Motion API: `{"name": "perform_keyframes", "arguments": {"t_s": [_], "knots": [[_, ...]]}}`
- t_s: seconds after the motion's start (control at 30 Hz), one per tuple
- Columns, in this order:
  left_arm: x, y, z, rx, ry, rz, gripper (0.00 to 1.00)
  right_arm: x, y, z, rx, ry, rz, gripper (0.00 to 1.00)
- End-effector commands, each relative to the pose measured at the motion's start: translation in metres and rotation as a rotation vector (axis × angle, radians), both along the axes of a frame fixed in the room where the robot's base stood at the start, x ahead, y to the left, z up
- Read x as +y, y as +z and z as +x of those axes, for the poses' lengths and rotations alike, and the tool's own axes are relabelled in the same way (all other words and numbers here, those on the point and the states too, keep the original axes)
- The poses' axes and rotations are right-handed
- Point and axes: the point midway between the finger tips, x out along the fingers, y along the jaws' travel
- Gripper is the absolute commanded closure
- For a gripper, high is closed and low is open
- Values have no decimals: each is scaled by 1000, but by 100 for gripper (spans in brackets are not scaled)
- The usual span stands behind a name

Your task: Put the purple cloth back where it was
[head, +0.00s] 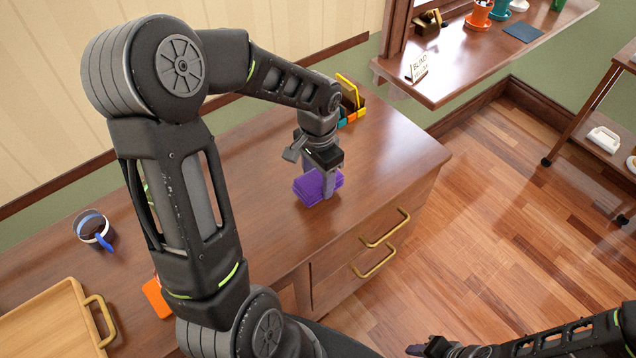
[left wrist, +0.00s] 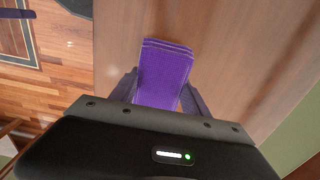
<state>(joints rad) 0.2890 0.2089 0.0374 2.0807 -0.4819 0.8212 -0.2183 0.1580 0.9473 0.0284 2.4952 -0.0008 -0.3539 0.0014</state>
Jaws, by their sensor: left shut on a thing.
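The purple cloth (head: 312,188) is a folded stack on the wooden desk top (head: 385,150), close to the desk's front edge above the drawers. My left gripper (head: 328,185) points down at it and is shut on it. In the left wrist view the cloth (left wrist: 165,75) sits between the two fingers (left wrist: 160,95), with its far end sticking out beyond them. The cloth looks to be at or just above the desk surface; I cannot tell which. My right gripper (head: 430,347) is low at the bottom right, away from the desk, and its fingers are too unclear to judge.
A mug (head: 94,230) with a blue handle, an orange item (head: 157,297) and a wooden tray (head: 50,325) stand on the desk's left part. A caddy (head: 350,95) is behind my left gripper. A window shelf (head: 470,60) holds pots and a small sign. Desk right of the cloth is clear.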

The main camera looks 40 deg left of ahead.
Motion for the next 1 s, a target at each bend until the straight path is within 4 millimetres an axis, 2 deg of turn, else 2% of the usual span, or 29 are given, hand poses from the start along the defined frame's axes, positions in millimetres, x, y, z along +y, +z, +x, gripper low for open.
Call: {"name": "perform_keyframes", "arguments": {"t_s": [0.17,0.57,0.6,0.83,1.0], "knots": [[0,-21,-1,2,-1,0,84,0,2,0,0,0,-1,64],[0,-27,0,0,-1,0,84,0,-3,0,0,0,0,64],[0,-25,0,0,-1,0,43,0,-1,0,0,0,0,64],[0,-25,0,0,-1,0,24,0,-1,0,0,0,0,64],[0,-25,0,0,-1,0,24,0,-1,0,0,0,0,64]]}}
